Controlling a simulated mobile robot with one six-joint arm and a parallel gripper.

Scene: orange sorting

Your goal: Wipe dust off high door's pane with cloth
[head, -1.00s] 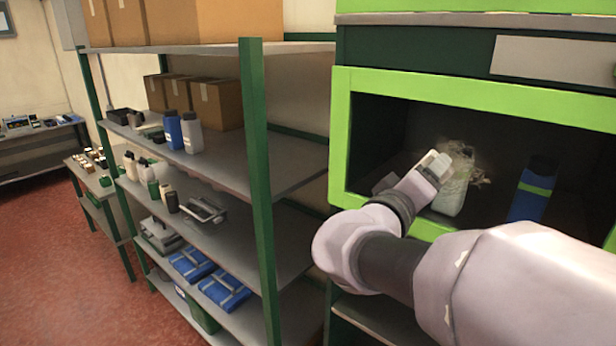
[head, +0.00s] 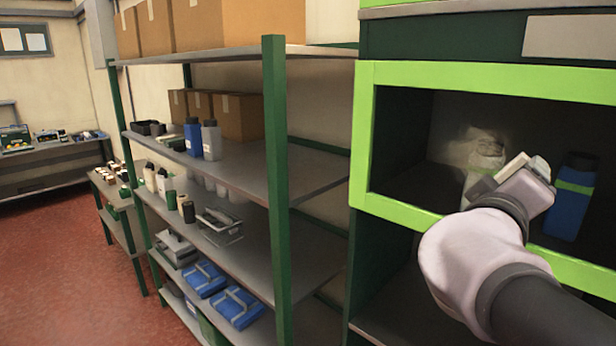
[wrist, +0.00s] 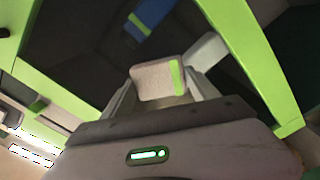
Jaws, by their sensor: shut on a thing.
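The high door's green frame (head: 364,140) surrounds a see-through pane (head: 405,135) over a dark compartment. A pale, hazy dust patch (head: 462,150) shows in front of and beside a white bottle. My gripper (head: 536,172) is at the pane, right of that patch and partly over the bottle. In the wrist view my gripper (wrist: 168,88) is shut on a pale folded cloth (wrist: 155,82) with a green stripe. The cloth is hard to make out in the head view. I cannot tell whether it touches the pane.
Behind the pane stand the white bottle (head: 485,165) with a green band and a blue bottle (head: 570,200). A shelf rack (head: 274,160) with boxes, bottles and blue cases stands to the left. Red floor (head: 70,230) is open at the far left.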

